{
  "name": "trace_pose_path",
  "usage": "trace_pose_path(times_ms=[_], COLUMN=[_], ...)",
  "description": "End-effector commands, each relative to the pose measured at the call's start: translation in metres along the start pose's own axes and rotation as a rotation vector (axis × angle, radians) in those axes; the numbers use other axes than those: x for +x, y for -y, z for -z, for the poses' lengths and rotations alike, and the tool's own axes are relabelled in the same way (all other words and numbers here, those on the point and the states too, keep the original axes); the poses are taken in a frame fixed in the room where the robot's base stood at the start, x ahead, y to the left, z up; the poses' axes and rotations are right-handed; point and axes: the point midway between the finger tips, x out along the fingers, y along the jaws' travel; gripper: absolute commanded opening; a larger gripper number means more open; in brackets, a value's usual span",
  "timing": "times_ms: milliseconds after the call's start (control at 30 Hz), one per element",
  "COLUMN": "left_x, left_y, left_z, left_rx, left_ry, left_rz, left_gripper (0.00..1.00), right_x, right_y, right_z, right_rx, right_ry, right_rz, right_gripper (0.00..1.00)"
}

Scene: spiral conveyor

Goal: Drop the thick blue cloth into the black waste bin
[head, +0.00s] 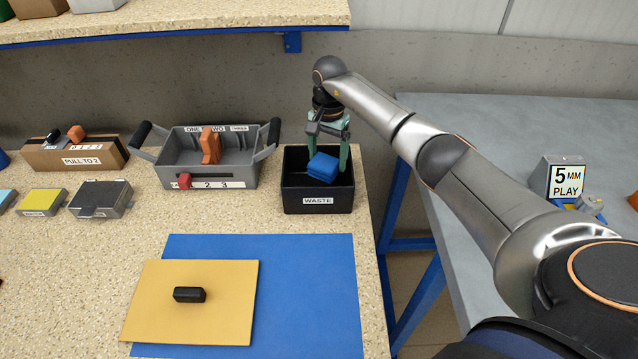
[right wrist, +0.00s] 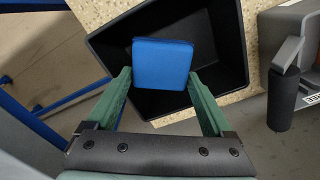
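The thick blue cloth (head: 322,167) is a folded block between the green fingertips of my right gripper (head: 329,150). The right wrist view shows the cloth (right wrist: 163,63) with a fingertip against each side, so the right gripper (right wrist: 160,75) looks shut on it. The black waste bin (head: 317,201), labelled WASTE, stands at the right edge of the table. The cloth is over the bin's open mouth, within its rim; its exact height is hard to tell. The bin's dark inside (right wrist: 218,60) shows around the cloth. My left gripper is out of view.
A grey tray with handles (head: 210,178) stands left of the bin, close to it. A cardboard box (head: 60,158) is farther left. A blue mat (head: 310,290) and tan board (head: 150,320) with a black block (head: 189,295) lie in front. A shelf (head: 180,20) overhangs behind.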

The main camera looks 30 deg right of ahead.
Motion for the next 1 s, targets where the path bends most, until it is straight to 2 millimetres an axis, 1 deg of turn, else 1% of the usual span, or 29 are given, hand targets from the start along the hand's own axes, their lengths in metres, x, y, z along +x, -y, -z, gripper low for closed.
trace_pose_path(times_ms=[33, 100, 333, 433, 533, 600, 767, 1000], left_x=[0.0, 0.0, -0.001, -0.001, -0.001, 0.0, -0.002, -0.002], left_y=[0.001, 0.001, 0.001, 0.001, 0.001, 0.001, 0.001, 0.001], left_z=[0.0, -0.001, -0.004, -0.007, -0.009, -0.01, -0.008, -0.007], left_rx=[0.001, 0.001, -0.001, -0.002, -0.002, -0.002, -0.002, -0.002], left_ry=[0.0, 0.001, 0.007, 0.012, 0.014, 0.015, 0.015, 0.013], left_rz=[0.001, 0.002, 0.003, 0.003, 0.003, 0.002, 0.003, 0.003], left_gripper=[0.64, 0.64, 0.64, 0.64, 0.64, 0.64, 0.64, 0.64], right_x=[0.0, 0.0, 0.0, -0.006, -0.018, -0.032, -0.049, -0.082], right_y=[0.0, 0.0, 0.0, 0.0, 0.0, 0.001, -0.008, -0.021], right_z=[0.0, 0.0, 0.0, 0.001, 0.001, 0.001, -0.012, -0.036], right_rx=[0.0, 0.0, 0.0, 0.0, 0.0, -0.001, -0.002, -0.003], right_ry=[0.0, 0.0, 0.0, -0.002, -0.004, -0.005, -0.003, -0.003], right_rz=[0.0, 0.0, -0.001, 0.002, 0.001, 0.004, 0.001, 0.002], right_gripper=[0.93, 1.0, 1.0, 1.0, 1.0, 1.0, 1.0, 1.0])
